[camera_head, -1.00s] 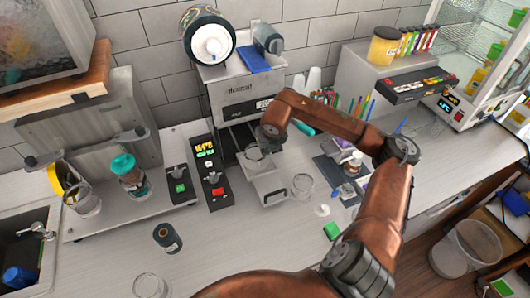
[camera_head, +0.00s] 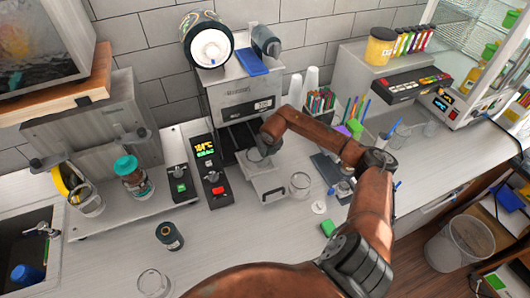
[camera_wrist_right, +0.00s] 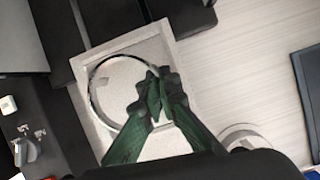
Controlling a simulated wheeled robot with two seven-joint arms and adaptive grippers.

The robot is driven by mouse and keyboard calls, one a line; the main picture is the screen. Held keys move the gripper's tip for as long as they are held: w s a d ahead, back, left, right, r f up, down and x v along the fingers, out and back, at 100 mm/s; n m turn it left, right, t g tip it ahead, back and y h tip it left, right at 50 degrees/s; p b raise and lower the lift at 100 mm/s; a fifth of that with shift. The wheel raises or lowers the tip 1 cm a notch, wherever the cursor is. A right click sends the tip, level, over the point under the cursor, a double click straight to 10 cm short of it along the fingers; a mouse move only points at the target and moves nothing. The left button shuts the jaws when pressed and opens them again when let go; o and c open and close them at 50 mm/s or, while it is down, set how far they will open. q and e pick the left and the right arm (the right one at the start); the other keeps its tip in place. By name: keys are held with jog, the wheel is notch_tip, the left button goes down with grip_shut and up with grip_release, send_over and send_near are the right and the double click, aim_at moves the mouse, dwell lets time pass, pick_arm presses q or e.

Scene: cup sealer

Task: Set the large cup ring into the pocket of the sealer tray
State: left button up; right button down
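The sealer tray (camera_head: 271,188) is pulled out at the front of the sealer (camera_head: 238,98). In the right wrist view the pale square tray (camera_wrist_right: 181,58) fills the middle. The large cup ring (camera_wrist_right: 93,88), a thin grey hoop, is over the tray's pocket area. I cannot tell whether it is seated or slightly above. My right gripper (camera_wrist_right: 155,82) has its dark green fingers together on the ring's right rim. In the head view my right gripper (camera_head: 262,150) is at the tray, and the arm partly hides it. My left gripper is not in view.
A clear cup (camera_head: 300,186) stands just right of the tray. The control box (camera_head: 210,172) stands to its left. A dark roll (camera_head: 169,236) and another clear cup (camera_head: 152,284) are nearer the front. The counter in front of the tray is mostly clear.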

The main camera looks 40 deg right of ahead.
jog(key=c, duration=2.7)
grip_release()
jog(key=shift+f, duration=0.2)
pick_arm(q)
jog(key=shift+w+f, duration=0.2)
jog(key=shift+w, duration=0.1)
pick_arm(e)
jog(key=o, duration=0.5)
jog(key=shift+r, duration=0.1)
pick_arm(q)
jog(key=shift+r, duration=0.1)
pick_arm(e)
jog(key=shift+o, duration=0.2)
jog(key=shift+r, duration=0.3)
pick_arm(q)
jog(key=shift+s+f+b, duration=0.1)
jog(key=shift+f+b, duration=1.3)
jog(key=shift+b, duration=0.1)
pick_arm(e)
jog(key=v, duration=1.2)
jog(key=shift+s+f, duration=0.1)
jog(key=shift+f, duration=0.05)
